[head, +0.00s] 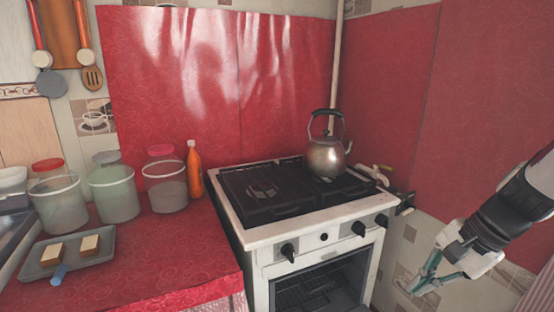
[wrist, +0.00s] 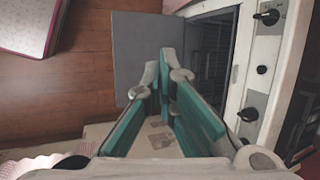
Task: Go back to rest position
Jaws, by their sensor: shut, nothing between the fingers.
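My gripper (head: 418,288) hangs at the lower right of the head view, to the right of the stove and in front of the tiled wall. Its teal fingers point down and to the left. In the wrist view my gripper (wrist: 163,66) has its fingertips close together, with nothing between them. The fingers are clear of the stove front there.
The white stove (head: 262,235) carries a metal kettle (head: 326,158) at its back right. Jars (head: 115,193), an orange bottle (head: 194,172) and a grey tray (head: 45,268) stand on the red counter (head: 180,250). A wooden floor (wrist: 90,75) shows in the wrist view.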

